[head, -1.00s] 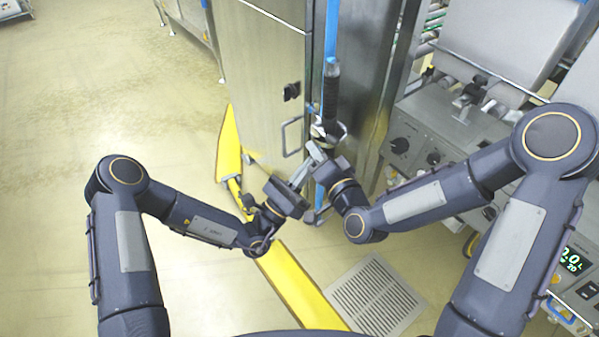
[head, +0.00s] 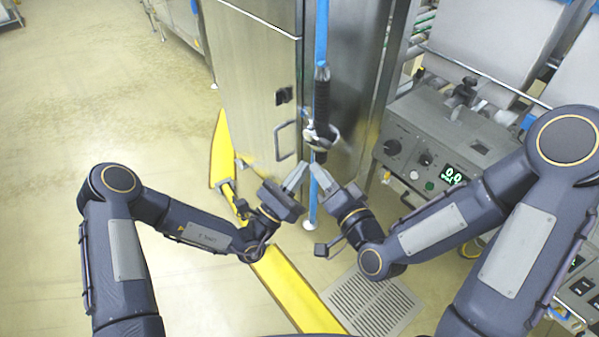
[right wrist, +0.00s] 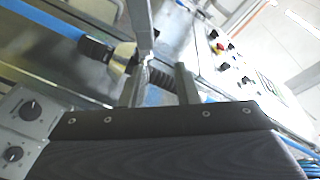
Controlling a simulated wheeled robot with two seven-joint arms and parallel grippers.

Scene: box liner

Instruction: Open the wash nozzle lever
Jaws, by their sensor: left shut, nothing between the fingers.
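The wash nozzle (head: 322,105) hangs upright, its black grip below a blue hose (head: 321,35). A pale ring and metal fitting (head: 320,137) sit at its lower end; I cannot make out the lever clearly. In the right wrist view the nozzle's black ribbed part (right wrist: 155,76) lies behind metal fingers. My left gripper (head: 295,177) is shut and empty, just below and left of the fitting. My right gripper (head: 318,172) is just below the fitting, beside the left one. Its fingers overlap other parts, so its opening and any contact are unclear.
A steel cabinet (head: 255,75) with a door handle (head: 285,140) stands behind the nozzle. A control box (head: 430,135) with knobs and a display is on the right. A yellow floor rail (head: 290,290) and a floor grate (head: 370,305) lie below.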

